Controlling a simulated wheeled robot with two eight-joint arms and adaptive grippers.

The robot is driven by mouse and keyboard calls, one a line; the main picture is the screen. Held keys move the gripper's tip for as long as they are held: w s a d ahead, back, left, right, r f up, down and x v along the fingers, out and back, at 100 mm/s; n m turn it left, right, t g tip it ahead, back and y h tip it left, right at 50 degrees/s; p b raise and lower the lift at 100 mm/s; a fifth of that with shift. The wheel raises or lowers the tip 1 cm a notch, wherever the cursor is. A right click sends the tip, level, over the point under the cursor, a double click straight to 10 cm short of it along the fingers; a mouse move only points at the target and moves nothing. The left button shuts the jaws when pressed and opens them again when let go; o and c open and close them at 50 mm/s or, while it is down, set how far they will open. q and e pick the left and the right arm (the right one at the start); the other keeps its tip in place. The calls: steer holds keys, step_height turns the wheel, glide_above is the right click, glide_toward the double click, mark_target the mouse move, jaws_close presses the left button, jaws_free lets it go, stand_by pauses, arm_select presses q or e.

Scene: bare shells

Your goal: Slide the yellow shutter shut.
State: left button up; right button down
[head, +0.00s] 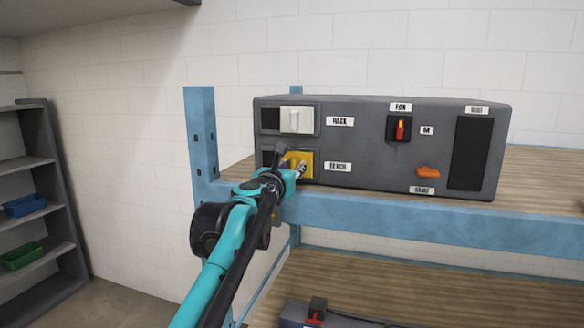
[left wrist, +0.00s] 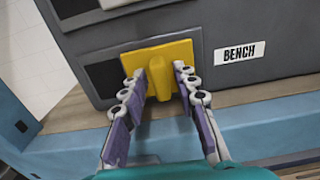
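The yellow shutter (head: 307,158) sits in the lower slot on the front of a grey box, beside the BENCH label. It is at the right of the slot, and a dark opening (left wrist: 103,73) shows to its left. In the left wrist view the shutter (left wrist: 189,52) has an upright yellow handle in its middle. In the head view the left gripper (head: 294,167) partly covers the shutter. My right gripper is not in view.
The grey box (head: 355,145) stands on a wooden shelf with a blue frame (head: 400,215). Above the yellow shutter is a white shutter (head: 297,120) labelled RACK. To the right are a red switch (head: 400,129), an orange knob (head: 428,172) and a dark panel (head: 470,153).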

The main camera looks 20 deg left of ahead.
arm_select(q)
jaws_close()
steer(key=a, duration=0.6)
steer(key=shift+w+a+p, duration=0.1)
steer(key=shift+a+p, duration=0.15)
steer(key=shift+p, duration=0.1)
steer(key=shift+d, duration=0.2)
steer(key=shift+o, duration=2.1)
jaws_free()
steer(key=shift+a, duration=0.35)
